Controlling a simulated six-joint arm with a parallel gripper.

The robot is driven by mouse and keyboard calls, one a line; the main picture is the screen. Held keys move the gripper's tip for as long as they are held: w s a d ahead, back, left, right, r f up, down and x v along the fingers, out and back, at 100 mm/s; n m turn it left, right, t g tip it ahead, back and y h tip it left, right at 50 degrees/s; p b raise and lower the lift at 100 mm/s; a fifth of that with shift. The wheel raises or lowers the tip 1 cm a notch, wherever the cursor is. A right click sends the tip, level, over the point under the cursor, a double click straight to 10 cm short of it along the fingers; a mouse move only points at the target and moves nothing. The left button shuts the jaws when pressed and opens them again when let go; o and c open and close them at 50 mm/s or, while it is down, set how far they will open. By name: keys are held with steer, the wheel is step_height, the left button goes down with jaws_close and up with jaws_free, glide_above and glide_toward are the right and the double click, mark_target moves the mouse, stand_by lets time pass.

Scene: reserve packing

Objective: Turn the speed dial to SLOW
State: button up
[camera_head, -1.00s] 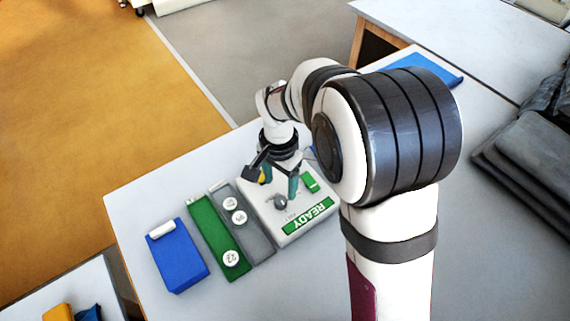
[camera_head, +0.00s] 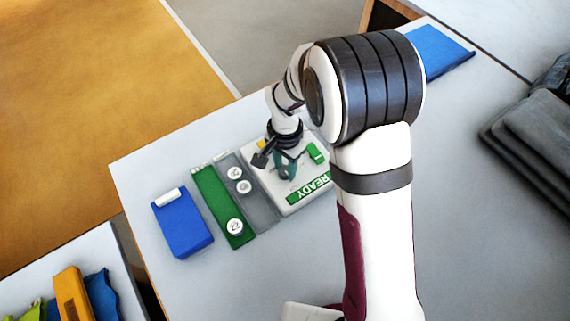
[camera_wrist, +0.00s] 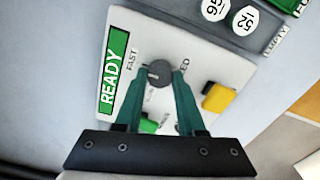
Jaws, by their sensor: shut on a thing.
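The speed dial (camera_wrist: 159,73) is a round dark grey knob on a white control box (camera_wrist: 190,55). In the wrist view a FAST label lies to its left, and the partly hidden lettering below and right of it is hard to read. My gripper (camera_wrist: 158,72) has its two teal fingers on either side of the knob, shut on it. In the head view my gripper (camera_head: 286,172) reaches down over the box (camera_head: 261,180), and the dial is mostly hidden by the fingers. I cannot tell the dial's exact pointing.
The box carries a green READY sign (camera_wrist: 113,70), a yellow part (camera_wrist: 217,97) and a green part (camera_wrist: 148,125). Beside it are a grey strip (camera_head: 262,208) and a green strip (camera_head: 209,190) with round numbered discs, then a blue box (camera_head: 183,228). Dark folded cloth (camera_head: 540,140) lies right.

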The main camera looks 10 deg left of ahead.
steer(key=shift+n, duration=0.3)
jaws_close()
steer(key=n, duration=0.3)
steer(key=shift+n, duration=0.3)
steer(key=n, duration=0.4)
steer(key=shift+n, duration=0.3)
steer(key=n, duration=0.4)
steer(key=shift+s, duration=0.1)
steer(key=shift+n, duration=2.5)
steer(key=o, duration=1.1)
jaws_free()
steer(key=shift+c, duration=0.2)
